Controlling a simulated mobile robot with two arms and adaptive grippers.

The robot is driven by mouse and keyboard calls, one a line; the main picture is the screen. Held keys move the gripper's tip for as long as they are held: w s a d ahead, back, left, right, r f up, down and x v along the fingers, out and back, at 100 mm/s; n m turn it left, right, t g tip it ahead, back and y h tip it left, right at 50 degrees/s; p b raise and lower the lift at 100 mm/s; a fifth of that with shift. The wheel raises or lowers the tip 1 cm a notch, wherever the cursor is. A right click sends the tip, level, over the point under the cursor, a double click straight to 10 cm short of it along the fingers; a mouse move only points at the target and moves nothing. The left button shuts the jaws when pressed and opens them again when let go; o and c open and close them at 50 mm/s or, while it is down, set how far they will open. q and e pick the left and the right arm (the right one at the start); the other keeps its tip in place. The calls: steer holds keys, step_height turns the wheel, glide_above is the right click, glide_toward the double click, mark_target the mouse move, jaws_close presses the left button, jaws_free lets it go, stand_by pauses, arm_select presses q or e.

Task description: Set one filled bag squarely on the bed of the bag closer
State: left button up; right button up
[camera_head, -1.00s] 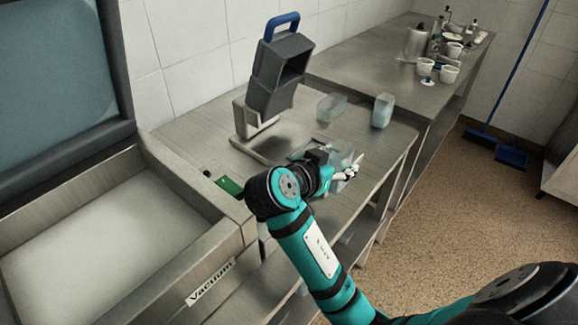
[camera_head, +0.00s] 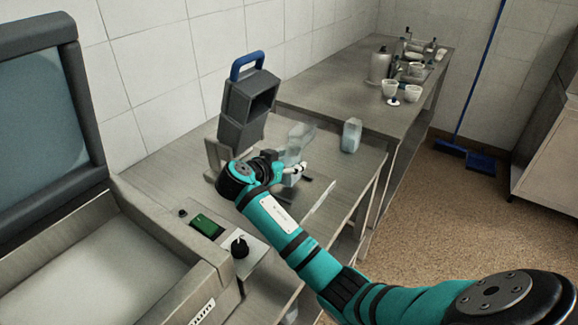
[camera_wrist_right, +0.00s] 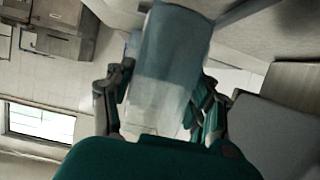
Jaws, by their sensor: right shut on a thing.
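The bag closer (camera_head: 247,108) has a dark grey head with a blue handle and stands on the steel table. Its bed is largely hidden by my arm. My right gripper (camera_head: 292,173) is beside the closer, shut on a translucent bluish bag (camera_wrist_right: 172,55). In the wrist view the bag sits between the two fingers of my right gripper (camera_wrist_right: 162,88). In the head view the held bag overlaps another translucent bag (camera_head: 302,132), so their outlines are hard to separate. A further bag (camera_head: 351,136) stands upright to the right. My left gripper is out of view.
A vacuum machine (camera_head: 160,230) with a raised lid, green switch and black knob fills the left front. A farther counter (camera_head: 350,85) carries white cups (camera_head: 390,88) and bottles. A tiled wall runs behind the table.

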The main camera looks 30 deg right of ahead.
steer(key=shift+f, duration=1.2)
steer(key=o, duration=1.3)
steer(key=shift+c, duration=0.2)
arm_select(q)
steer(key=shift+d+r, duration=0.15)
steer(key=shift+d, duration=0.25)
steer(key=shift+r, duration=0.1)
arm_select(e)
steer(key=shift+r, duration=0.15)
steer(key=shift+a+r, duration=0.1)
steer(key=b+v, duration=0.1)
steer(key=v, duration=0.5)
steer(key=shift+s+a, duration=0.15)
steer(key=shift+a, duration=0.1)
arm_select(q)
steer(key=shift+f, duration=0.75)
arm_select(e)
steer(key=shift+s+a+r, duration=0.2)
steer(key=shift+a, duration=0.1)
